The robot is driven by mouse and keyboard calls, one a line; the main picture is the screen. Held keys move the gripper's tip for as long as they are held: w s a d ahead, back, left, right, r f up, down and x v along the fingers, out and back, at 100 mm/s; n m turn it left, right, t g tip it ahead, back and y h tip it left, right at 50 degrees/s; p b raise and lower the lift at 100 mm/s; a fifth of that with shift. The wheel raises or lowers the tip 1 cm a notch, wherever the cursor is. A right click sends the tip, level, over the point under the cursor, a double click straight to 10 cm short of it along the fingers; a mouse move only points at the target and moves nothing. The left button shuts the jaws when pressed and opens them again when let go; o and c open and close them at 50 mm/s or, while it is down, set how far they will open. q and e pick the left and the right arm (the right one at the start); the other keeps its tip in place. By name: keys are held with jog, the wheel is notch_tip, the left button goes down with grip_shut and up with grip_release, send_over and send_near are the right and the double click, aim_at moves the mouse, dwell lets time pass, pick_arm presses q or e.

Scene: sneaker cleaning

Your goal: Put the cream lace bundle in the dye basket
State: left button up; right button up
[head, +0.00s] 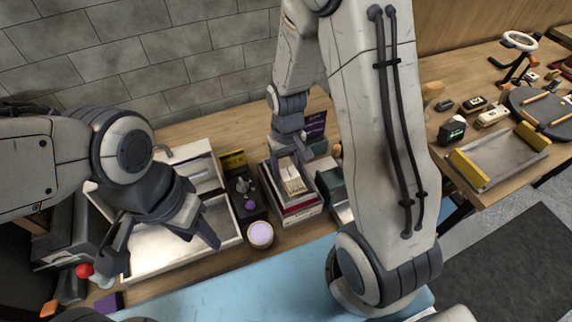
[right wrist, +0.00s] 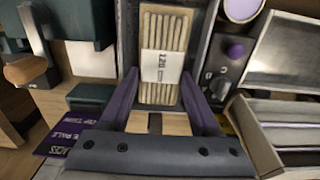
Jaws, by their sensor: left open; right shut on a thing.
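The cream lace bundle (right wrist: 160,62) is a flat row of cream strands with a white printed band. It stands between the purple fingers of my right gripper (right wrist: 162,88), which is shut on it. My left gripper (head: 162,240) is open and empty, over the white tray (head: 226,205). I cannot tell which container is the dye basket.
A jar with a lilac top (head: 260,233) stands in front of a dark knobbed unit (head: 245,195). A dark green box (head: 331,183) is right of the stack. A purple sign (head: 316,125) stands behind. The blue mat (head: 240,285) in front is mostly clear.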

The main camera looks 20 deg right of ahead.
aim_at(287, 168)
jog(key=shift+f, duration=0.15)
jog(key=o, duration=1.1)
jog(key=shift+c, duration=0.2)
notch_tip(287, 168, up, 12)
jog(key=f, duration=0.1)
jog(key=s+a+r+n, duration=0.2)
jog(key=s+a, duration=0.4)
jog(key=s, duration=0.3)
jog(key=s+a+r+n+y, duration=0.1)
jog(key=s+a+r+n, duration=0.1)
jog(key=s+a+n, duration=0.3)
jog(key=s+a, duration=0.1)
jog(key=s, duration=0.3)
jog(key=shift+a+r, duration=0.35)
jog(key=shift+a, duration=0.05)
